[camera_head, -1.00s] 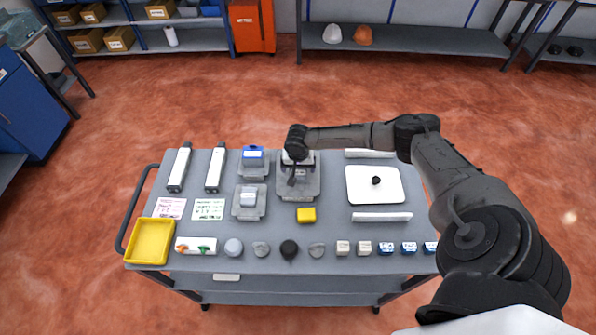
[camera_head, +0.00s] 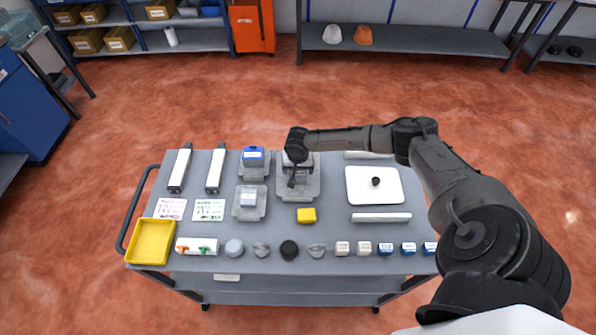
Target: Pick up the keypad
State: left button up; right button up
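My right gripper (camera_head: 292,183) points down over a grey fixture (camera_head: 311,193) near the middle of the cart top. A small light part (camera_head: 303,171), which may be the keypad, sits in that fixture beside the fingers and is partly hidden by them. I cannot tell whether the fingers touch it, or whether they are open or shut. My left gripper is not in view.
A blue-topped part (camera_head: 253,154) and a pale block (camera_head: 248,199) sit in fixtures to the left. A yellow block (camera_head: 306,215) lies just in front. A white plate (camera_head: 362,196) with a black knob is to the right. Several small parts line the front edge, beside a yellow tray (camera_head: 133,242).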

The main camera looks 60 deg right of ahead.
jog(key=c, duration=0.9)
jog(key=shift+o, duration=0.2)
